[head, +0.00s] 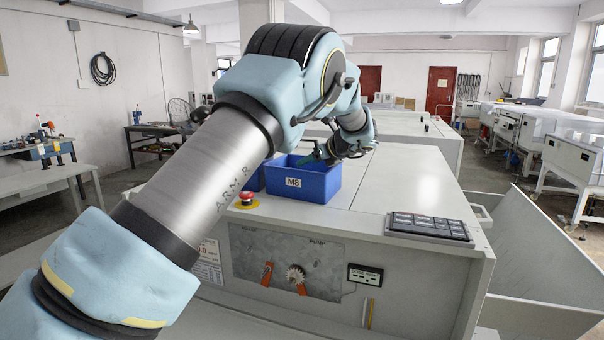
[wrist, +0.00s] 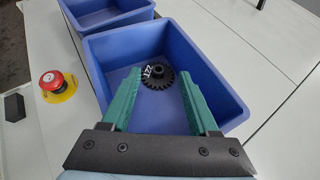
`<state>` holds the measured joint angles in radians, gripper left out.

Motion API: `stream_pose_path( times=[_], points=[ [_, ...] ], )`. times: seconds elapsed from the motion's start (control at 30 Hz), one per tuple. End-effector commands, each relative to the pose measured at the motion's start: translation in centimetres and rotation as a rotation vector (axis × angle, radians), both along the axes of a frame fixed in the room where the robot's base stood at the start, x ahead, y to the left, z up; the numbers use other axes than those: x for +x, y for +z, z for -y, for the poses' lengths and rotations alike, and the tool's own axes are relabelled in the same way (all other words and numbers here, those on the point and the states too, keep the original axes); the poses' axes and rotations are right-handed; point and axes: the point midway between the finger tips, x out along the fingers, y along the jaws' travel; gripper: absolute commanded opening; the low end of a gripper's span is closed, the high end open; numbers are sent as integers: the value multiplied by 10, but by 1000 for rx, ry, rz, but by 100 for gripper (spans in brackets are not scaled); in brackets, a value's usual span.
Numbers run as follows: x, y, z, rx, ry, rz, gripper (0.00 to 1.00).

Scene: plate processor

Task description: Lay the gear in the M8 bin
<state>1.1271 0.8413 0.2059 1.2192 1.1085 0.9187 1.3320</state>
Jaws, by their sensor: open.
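The M8 bin (head: 296,186) is a blue open box with a white M8 label on its front, standing on top of the machine. In the wrist view the same bin (wrist: 222,78) is seen from above. The black toothed gear (wrist: 157,75) lies on the bin's floor toward the back, marked with pale characters. My gripper (wrist: 160,88) is open with green fingers apart and reaches over the bin's near side. The gear shows between the fingertips in the picture, with no finger seen closed on it. In the head view the gear is hidden by the bin wall.
A second blue bin (wrist: 112,15) stands close beside the M8 bin. A red emergency button (wrist: 52,82) on a yellow base is to the left. A dark keypad (head: 429,226) sits at the front right of the machine top. The white top (head: 395,180) right of the bin is clear.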

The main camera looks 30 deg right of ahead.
Motion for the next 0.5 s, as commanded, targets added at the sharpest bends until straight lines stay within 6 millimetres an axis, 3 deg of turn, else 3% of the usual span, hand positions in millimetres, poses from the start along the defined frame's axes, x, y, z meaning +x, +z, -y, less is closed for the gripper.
stream_pose_path(
  times=[0.2, 0.5],
  points=[
    [-29, 14, 5, 0, -1, 0, 61],
    [-37, 21, 5, 0, 1, 0, 61]
  ],
)
